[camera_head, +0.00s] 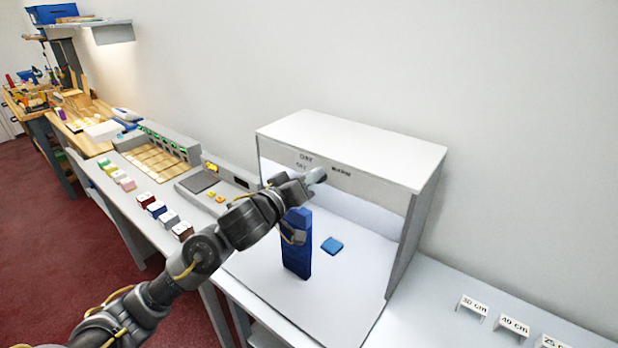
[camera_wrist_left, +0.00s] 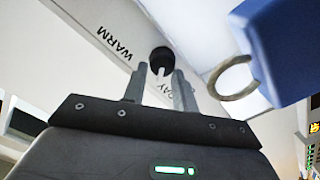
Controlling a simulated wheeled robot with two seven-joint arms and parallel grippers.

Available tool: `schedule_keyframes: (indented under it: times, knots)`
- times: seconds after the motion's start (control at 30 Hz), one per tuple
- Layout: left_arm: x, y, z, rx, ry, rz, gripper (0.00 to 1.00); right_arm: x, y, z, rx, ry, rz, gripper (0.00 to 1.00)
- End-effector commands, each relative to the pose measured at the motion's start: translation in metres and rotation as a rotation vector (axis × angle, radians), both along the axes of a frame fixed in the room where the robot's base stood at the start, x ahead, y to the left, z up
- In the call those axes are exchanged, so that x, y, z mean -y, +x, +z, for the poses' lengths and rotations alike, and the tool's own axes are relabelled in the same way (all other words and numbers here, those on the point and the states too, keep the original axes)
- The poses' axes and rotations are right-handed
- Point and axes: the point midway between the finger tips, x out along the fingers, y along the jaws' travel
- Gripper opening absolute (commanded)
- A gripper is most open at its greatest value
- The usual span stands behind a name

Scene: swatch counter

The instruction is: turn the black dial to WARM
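The black dial (camera_wrist_left: 162,58) shows in the left wrist view on the booth's white front panel, with a pale pointer mark on its face. The printed word WARM (camera_wrist_left: 115,43) is to its left, and DAY (camera_wrist_left: 180,88) is by the right finger. The pointer mark looks turned toward the DAY side, not toward WARM. My left gripper (camera_wrist_left: 160,70) is open, its two fingers apart, with the dial between and just beyond the tips. I cannot tell whether they touch it. In the head view my left gripper (camera_head: 308,181) is at the booth's front panel and hides the dial. My right gripper is out of view.
The white booth (camera_head: 352,142) stands on the counter. A tall dark-blue block (camera_head: 297,255) with a ring handle (camera_wrist_left: 233,78) stands just below my gripper. A blue swatch (camera_head: 332,246) lies on the booth floor. Several small coloured blocks line the counter's left; number signs (camera_head: 514,325) stand right.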

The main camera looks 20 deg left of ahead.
Motion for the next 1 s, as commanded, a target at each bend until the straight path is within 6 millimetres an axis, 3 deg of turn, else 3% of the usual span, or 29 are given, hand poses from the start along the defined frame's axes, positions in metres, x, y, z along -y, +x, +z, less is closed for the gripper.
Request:
schedule_keyframes:
  times: [0.03,0.17,0.57,1.0]
  knots:
    - [-0.0001,-0.0001,-0.0001,0.0,0.0,0.0,0.21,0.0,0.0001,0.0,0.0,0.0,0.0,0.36]
    - [-0.0001,-0.0002,-0.0001,0.0,0.0,0.0,0.05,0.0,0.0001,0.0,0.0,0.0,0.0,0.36]
    - [0.0012,-0.0007,0.0006,0.031,0.08,-0.001,0.05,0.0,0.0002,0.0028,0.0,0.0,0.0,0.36]
    - [0.005,-0.0021,0.002,0.171,0.429,0.0,0.05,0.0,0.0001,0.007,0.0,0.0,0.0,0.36]
